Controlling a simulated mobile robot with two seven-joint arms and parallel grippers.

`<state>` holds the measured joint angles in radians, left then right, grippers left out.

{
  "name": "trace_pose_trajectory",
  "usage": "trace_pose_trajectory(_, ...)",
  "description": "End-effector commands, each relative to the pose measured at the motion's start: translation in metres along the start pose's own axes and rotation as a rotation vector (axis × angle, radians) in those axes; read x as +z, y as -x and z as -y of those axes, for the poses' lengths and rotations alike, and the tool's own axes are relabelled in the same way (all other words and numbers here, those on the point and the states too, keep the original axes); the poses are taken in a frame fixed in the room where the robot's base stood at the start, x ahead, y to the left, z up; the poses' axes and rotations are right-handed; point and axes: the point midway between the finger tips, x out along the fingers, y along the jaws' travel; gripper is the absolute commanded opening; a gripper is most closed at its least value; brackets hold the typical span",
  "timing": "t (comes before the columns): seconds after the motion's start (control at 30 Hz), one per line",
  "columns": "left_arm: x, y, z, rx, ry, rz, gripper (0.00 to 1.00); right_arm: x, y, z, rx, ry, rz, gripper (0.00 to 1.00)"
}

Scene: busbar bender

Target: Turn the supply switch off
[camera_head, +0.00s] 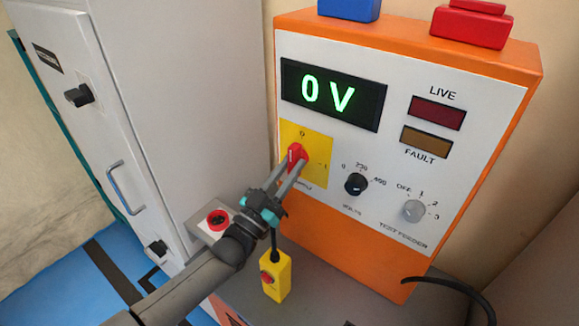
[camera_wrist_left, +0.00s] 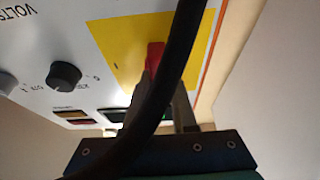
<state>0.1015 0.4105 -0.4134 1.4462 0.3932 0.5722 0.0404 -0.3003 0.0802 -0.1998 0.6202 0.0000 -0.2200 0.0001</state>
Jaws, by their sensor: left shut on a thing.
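The supply switch is a red handle (camera_head: 296,155) on a yellow plate (camera_head: 318,158) marked 0 at the top and 1 at the right. It sits on the white front of an orange test unit (camera_head: 408,35). My left gripper (camera_head: 293,165) is shut on the red handle, which looks roughly upright toward the 0. In the left wrist view the red handle (camera_wrist_left: 154,56) shows between the fingers, partly hidden by a black cable (camera_wrist_left: 172,75). The green display (camera_head: 330,95) reads 0 V. My right gripper is not in view.
A black volts knob (camera_head: 356,183) and a grey test feeder knob (camera_head: 414,211) are right of the switch. The LIVE (camera_head: 437,113) and FAULT (camera_head: 427,140) lamps look dark. A grey cabinet (camera_head: 170,90) stands left.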

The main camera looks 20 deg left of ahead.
Motion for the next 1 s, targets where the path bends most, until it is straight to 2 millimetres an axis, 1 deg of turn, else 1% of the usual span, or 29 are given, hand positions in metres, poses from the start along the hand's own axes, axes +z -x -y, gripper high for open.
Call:
trace_pose_trajectory(0.37,-0.0012,-0.0009,0.0003,-0.005,0.012,-0.004,0.00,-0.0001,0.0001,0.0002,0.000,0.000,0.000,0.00)
trace_pose_trajectory(0.4,-0.0012,-0.0009,0.0003,-0.005,0.012,-0.004,0.26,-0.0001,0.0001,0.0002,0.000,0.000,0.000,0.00)
trace_pose_trajectory(0.67,-0.0008,-0.0006,-0.0001,-0.003,0.009,-0.003,0.55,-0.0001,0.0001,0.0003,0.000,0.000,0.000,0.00)
trace_pose_trajectory(0.9,-0.0004,0.0000,-0.0002,-0.003,0.008,-0.002,0.55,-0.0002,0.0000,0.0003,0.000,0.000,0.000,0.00)
trace_pose_trajectory(1.0,0.0004,0.0045,-0.0001,-0.003,0.008,0.000,0.55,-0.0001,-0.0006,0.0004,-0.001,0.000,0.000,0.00)
